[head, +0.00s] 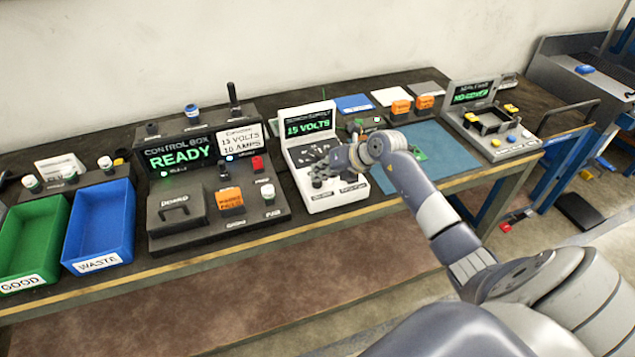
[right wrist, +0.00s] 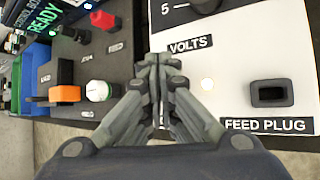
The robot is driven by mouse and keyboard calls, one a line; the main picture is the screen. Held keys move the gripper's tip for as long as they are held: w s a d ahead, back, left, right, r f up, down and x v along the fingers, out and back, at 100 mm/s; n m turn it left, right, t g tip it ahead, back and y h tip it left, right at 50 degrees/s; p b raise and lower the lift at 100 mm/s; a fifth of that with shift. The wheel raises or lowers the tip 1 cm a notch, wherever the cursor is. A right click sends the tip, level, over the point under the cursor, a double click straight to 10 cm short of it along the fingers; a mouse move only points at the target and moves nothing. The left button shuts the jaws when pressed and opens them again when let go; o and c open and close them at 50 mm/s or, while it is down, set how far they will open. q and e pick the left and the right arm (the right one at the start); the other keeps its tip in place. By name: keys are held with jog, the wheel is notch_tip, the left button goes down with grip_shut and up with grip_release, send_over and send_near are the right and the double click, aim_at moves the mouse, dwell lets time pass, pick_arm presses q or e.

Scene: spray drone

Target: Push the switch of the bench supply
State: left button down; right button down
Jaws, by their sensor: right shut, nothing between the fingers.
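The bench supply (head: 305,125) is a white box with a sloping front and a green display reading 15 VOLTS. My right gripper (head: 318,172) is over its front panel, and its fingers are shut and empty. In the right wrist view the fingertips of the right gripper (right wrist: 162,62) are close to the VOLTS label, at the panel's left edge. A feed plug socket (right wrist: 272,93) and a small glowing white spot lie to their right. The switch cannot be made out; the gripper covers part of the panel. I cannot tell whether the fingertips touch it.
The dark control box (head: 180,155), reading READY, stands close on the left. A blue waste bin (head: 98,228) and a green bin (head: 35,235) are further left. A blue mat (head: 455,150) and a grey fixture station (head: 490,125) lie to the right.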

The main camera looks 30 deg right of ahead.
jog(key=shift+f, duration=0.2)
dwell(0.4)
jog(key=shift+r+p, duration=0.45)
jog(key=shift+r, duration=0.2)
notch_tip(320, 180, up, 6)
jog(key=p, duration=0.5)
dwell(0.4)
